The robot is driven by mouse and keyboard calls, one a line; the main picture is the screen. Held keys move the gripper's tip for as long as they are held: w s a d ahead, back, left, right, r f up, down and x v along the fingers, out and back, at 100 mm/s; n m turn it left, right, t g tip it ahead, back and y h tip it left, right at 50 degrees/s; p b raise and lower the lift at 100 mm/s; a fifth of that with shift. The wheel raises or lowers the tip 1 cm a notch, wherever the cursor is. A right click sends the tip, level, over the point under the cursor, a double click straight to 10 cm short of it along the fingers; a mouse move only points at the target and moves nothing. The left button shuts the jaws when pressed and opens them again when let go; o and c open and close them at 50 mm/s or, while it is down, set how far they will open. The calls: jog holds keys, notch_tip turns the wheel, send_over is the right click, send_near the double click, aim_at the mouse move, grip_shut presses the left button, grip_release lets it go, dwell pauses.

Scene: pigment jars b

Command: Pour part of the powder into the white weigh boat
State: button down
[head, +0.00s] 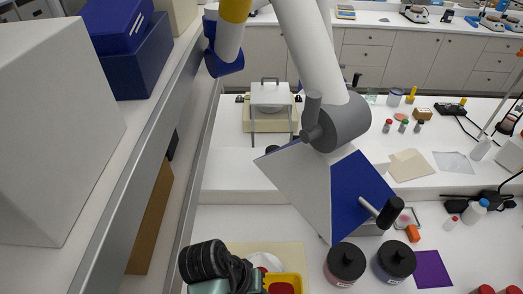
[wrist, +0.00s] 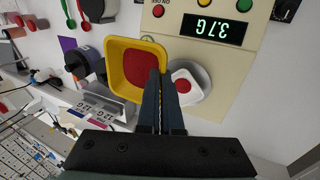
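A yellow square dish (wrist: 112,66) holds red powder (wrist: 138,67) and sits at the fingertips of my gripper (wrist: 160,80) in the wrist view. The fingers are nearly together, shut on the dish's near corner. The white weigh boat (wrist: 197,92) is just right of the fingers, on a round pan, with some red powder in it. The fingers hide part of the boat. In the head view the yellow dish (head: 298,280) is at the bottom edge, in front of the weigh boat (head: 263,261); my fingertips are not clear there.
The balance (wrist: 245,65) under the boat shows about 3.7 G. Two dark-lidded jars (head: 346,262) (head: 396,260) stand right of the dish, beside a purple sheet (head: 432,268). A shelf with boxes (head: 140,60) rises on the left.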

jog(key=n+t+y, duration=0.2)
jog(key=n+t, duration=0.2)
jog(key=n, duration=1)
send_over(279, 272)
jog(key=d, duration=0.5)
notch_tip(279, 272, down, 7)
jog(key=shift+w+d+r, duration=0.1)
jog(key=shift+d+r, duration=0.05)
